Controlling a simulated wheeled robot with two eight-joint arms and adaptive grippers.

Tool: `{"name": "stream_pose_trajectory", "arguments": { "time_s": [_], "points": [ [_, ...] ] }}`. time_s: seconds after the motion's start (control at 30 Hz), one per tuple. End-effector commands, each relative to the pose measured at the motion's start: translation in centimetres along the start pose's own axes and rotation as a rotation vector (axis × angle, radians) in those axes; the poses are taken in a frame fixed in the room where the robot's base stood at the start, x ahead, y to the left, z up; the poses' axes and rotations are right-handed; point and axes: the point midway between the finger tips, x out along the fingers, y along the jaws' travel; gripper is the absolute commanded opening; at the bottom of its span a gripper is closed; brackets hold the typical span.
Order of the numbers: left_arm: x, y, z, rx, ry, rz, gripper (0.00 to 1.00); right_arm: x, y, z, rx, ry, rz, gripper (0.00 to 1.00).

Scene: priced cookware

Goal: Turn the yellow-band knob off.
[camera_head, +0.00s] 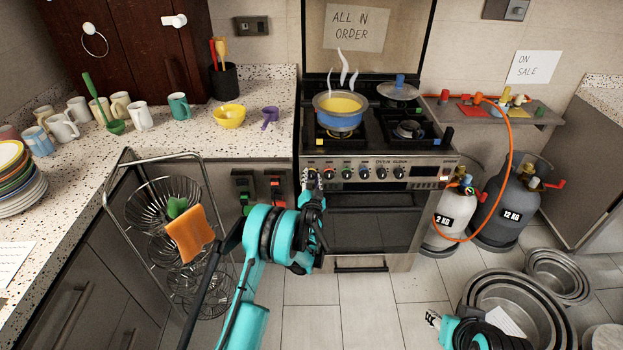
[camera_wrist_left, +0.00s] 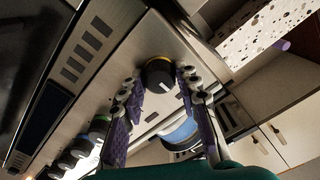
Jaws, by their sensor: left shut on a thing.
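The yellow-band knob (camera_wrist_left: 160,73) is a black knob with a yellow ring and a white pointer line, on the steel front panel of the stove (camera_head: 378,163). My left gripper (camera_head: 312,180) is at the left end of the knob row. In the wrist view its purple-padded fingers (camera_wrist_left: 160,92) lie on both sides of this knob and are shut on it. In the head view the gripper hides the knob. My right gripper (camera_head: 433,319) is low at the right, away from the stove; its jaws are too small to judge.
A blue pot (camera_head: 340,120) of steaming yellow food stands on the front left burner. Other knobs (camera_head: 347,173) sit close to the right. A wire basket rack (camera_head: 127,192) stands left of my left arm. Gas cylinders (camera_head: 497,205) and nested pans (camera_head: 503,280) stand at right.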

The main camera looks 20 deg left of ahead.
Motion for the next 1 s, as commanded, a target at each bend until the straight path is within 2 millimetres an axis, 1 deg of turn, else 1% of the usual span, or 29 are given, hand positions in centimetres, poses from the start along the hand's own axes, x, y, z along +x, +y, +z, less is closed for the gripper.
{"name": "stream_pose_trajectory", "arguments": {
  "time_s": [0.27, 0.3, 0.57, 0.67, 0.77, 1.0],
  "points": [
    [-0.1, 0.1, 0.1, -0.003, -0.001, 0.000, 0.03, 0.0, 0.0, 0.0, 0.000, 0.000, 0.000, 0.40],
    [-0.1, 0.1, 0.1, -0.003, -0.001, 0.000, 0.41, 0.0, 0.0, 0.0, 0.000, 0.000, 0.000, 0.40],
    [-0.1, 0.0, 0.0, -0.001, 0.000, 0.000, 0.41, 0.0, 0.0, 0.0, 0.000, 0.000, 0.000, 0.40],
    [-0.5, 0.1, 0.0, -0.001, 0.000, 0.001, 0.41, 0.0, 0.0, 0.0, 0.000, 0.000, 0.000, 0.40],
    [-1.8, 0.1, 0.0, -0.001, 0.000, 0.001, 0.41, 0.0, 0.0, 0.0, 0.000, 0.000, 0.000, 0.40],
    [-5.9, 0.1, 0.0, -0.001, 0.000, 0.001, 0.41, 0.0, 0.0, 0.0, 0.000, 0.000, 0.000, 0.40]
  ]
}}
